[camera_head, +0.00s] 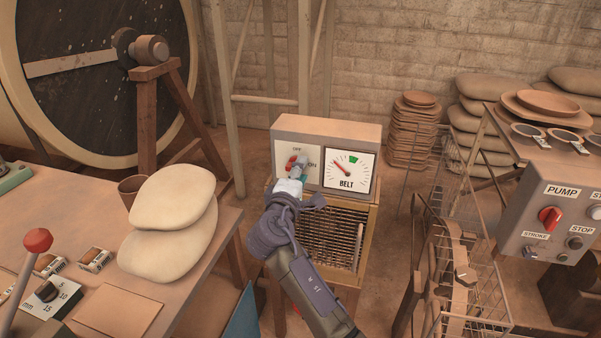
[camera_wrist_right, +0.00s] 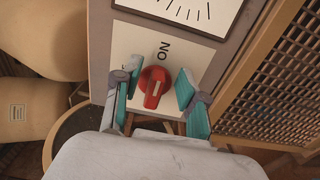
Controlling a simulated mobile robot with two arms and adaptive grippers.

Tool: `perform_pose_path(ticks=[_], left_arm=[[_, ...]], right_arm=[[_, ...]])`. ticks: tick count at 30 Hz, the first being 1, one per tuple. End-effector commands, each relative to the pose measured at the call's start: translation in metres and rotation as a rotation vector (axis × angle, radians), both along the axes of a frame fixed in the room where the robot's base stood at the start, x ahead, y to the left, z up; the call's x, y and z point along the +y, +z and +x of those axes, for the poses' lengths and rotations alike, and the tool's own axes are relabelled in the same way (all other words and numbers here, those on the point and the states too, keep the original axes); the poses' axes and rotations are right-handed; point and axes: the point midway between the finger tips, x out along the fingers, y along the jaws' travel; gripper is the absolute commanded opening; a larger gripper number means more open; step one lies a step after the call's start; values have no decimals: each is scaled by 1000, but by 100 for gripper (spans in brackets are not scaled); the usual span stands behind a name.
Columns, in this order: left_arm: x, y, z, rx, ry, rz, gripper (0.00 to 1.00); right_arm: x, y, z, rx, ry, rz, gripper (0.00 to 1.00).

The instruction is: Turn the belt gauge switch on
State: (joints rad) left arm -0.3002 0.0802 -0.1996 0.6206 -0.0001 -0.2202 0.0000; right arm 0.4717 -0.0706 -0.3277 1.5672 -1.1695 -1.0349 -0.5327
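The belt gauge box (camera_head: 328,129) stands past the workbench, with a dial marked BELT (camera_head: 348,172) on its right half. The dial's needle points to the upper left, away from the green patch. The red switch knob (camera_head: 291,163) is on the left half, with OFF above it and ON to its right; I cannot tell its setting. My right gripper (camera_head: 299,172) is at the knob. In the right wrist view its teal fingers (camera_wrist_right: 159,100) are apart, one on each side of the red knob (camera_wrist_right: 153,86), with gaps visible. My left gripper is not in view.
The workbench (camera_head: 190,265) at left holds two pale sacks (camera_head: 172,210) and a red-knobbed lever (camera_head: 37,240). A wire rack (camera_head: 455,240) and a pump control box (camera_head: 560,222) are at right.

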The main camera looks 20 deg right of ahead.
Motion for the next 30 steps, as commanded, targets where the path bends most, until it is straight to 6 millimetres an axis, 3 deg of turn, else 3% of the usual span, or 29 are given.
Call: perform_pose_path(ticks=[7, 19, 30], left_arm=[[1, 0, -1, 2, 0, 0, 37], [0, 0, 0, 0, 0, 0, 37], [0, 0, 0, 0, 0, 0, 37]], right_arm=[[5, 0, -7, 0, 2, 0, 42], [38, -1, -56, 1, 1, 0, 42], [42, 0, -62, 0, 0, 0, 42]])
